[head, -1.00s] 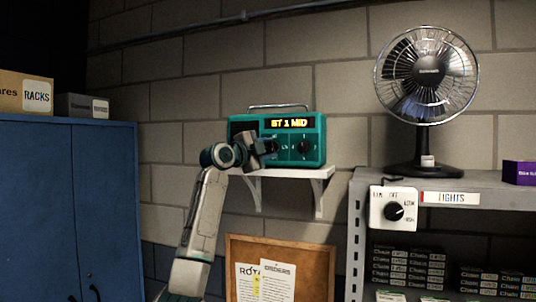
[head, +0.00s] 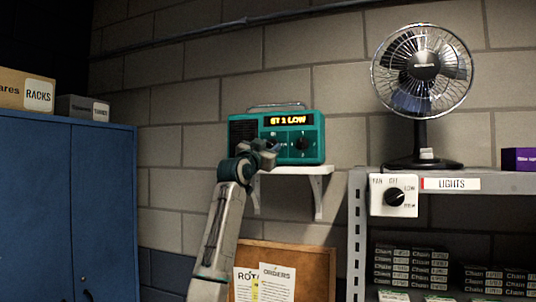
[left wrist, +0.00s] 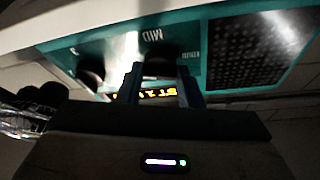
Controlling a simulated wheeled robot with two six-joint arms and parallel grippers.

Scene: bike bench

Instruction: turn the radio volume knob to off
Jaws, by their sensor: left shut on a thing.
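The teal radio (head: 312,136) stands on a small white wall shelf, and its display (head: 289,120) reads "ST 1 LOW". My left gripper (head: 269,152) is in front of the radio's lower left face and hides part of it. In the left wrist view the radio appears upside down, and the fingers (left wrist: 161,86) are shut on the dark volume knob (left wrist: 158,53) beside the speaker grille. A "MID" mark shows by that knob; its pointer is hidden. A second knob (head: 302,144) sits to the right on the radio. My right gripper is not in view.
The white shelf (head: 300,170) is under the radio. A fan (head: 424,70) stands on the grey rack at right, with a fan switch box (head: 380,207) on its front. A blue cabinet (head: 70,200) stands at left. A corkboard (head: 315,258) hangs below.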

